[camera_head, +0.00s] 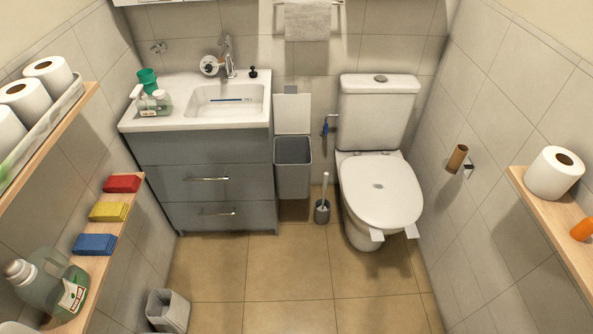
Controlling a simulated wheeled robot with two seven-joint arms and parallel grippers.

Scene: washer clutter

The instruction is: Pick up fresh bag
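I cannot pick out a thing that is clearly a fresh bag. Red (122,183), yellow (109,211) and blue (95,244) small blocks, like folded cloths or sponges, lie in a row on the lower left shelf (96,268). A grey open bin (168,310) stands on the floor at the bottom left; its inside is hard to make out. A grey bin with its lid up (293,168) stands between the vanity and the toilet. Neither of my grippers is in view.
A green bottle (48,284) stands on the lower left shelf. Paper rolls (49,74) sit on the upper left shelf. The toilet (380,190) and vanity (205,180) line the back. A right shelf (553,213) holds a roll (553,175). The middle floor (290,275) is clear.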

